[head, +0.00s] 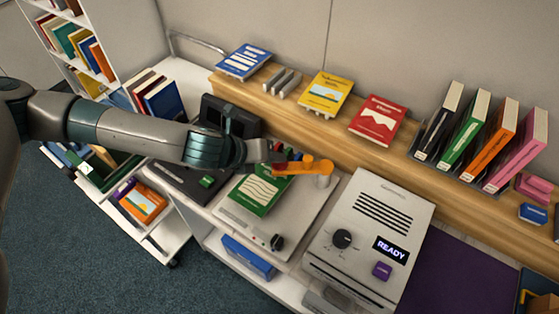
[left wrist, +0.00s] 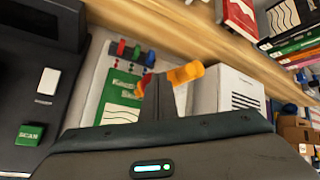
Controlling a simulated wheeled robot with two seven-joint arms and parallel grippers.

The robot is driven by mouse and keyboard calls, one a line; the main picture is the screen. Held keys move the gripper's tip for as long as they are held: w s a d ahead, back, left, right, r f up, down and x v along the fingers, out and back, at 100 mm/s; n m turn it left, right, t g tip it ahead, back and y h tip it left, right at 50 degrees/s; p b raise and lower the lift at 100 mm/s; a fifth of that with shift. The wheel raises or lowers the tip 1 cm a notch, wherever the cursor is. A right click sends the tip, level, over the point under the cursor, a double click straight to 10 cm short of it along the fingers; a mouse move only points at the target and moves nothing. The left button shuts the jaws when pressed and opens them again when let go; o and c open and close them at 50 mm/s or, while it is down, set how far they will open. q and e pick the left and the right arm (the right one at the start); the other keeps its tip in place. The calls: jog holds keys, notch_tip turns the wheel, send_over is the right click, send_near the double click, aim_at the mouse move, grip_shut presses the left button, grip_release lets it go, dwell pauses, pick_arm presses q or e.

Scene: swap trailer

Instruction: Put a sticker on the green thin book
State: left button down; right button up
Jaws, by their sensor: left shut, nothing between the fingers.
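A green book (head: 262,190) with a pale wavy-line cover lies flat on a light grey plate (head: 308,212); it also shows in the left wrist view (left wrist: 118,98). An orange swing arm (head: 308,167) on a pale post reaches over the plate beside the book. My left gripper (head: 274,152) is shut and empty, close by the orange arm above the book's far edge. In the left wrist view its dark fingers hide the middle of the orange arm (left wrist: 186,73); I cannot tell if they touch. Another green book (head: 463,130) stands in a rack at the right. My right gripper is out of view.
A grey machine (head: 368,235) reading READY stands right of the plate. A black scanner (head: 190,185) is to its left. A wooden shelf (head: 335,128) with displayed books runs behind. A book cart (head: 160,210) stands at the left.

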aim_at(276, 165)
pick_arm(q)
jog(key=shift+f, duration=0.25)
dwell(0.4)
jog(key=shift+r, duration=0.1)
jog(key=shift+r+p, duration=1.05)
jog(key=shift+p, duration=0.1)
notch_tip(276, 165, up, 5)
jog(key=p, duration=0.5)
dwell(0.8)
